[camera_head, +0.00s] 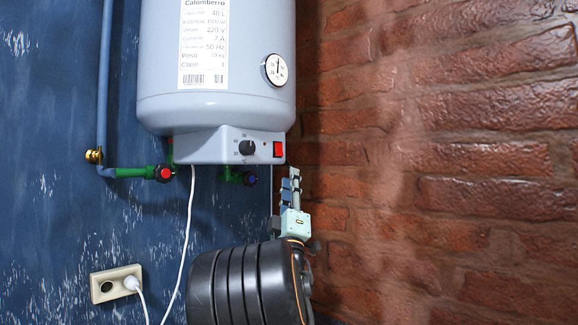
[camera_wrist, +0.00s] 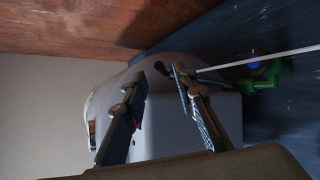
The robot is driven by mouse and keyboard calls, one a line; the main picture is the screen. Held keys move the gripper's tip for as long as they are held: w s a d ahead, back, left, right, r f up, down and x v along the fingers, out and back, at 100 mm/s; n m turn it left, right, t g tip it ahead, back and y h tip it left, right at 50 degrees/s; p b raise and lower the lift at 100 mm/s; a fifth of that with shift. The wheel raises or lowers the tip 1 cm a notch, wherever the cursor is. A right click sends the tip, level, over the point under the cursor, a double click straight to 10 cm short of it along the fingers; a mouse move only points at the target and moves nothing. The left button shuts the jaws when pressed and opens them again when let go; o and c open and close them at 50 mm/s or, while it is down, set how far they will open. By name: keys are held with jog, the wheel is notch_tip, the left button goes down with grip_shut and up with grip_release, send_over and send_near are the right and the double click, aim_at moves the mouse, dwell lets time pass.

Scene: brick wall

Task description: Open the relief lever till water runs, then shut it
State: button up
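The grey-white water heater (camera_head: 216,110) hangs on the blue wall; its pale body (camera_wrist: 170,125) also fills the middle of the wrist view. Under it, a green fitting with a blue knob (camera_head: 250,179) sits left of my gripper (camera_head: 291,180); the same blue knob (camera_wrist: 254,64) shows at right in the wrist view. I cannot clearly make out the relief lever; a small dark part (camera_wrist: 160,68) shows near my fingertips. In the wrist view my gripper (camera_wrist: 158,82) has its fingers apart, with nothing seen between them. No running water is visible.
A green pipe with a red knob (camera_head: 165,174) is at left under the heater. A white cable (camera_head: 188,230) hangs down near the wall socket (camera_head: 115,284). The brick wall (camera_head: 440,170) stands close on the right.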

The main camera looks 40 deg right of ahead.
jog(key=shift+p+x, duration=0.6)
jog(key=shift+x, duration=2.2)
grip_shut()
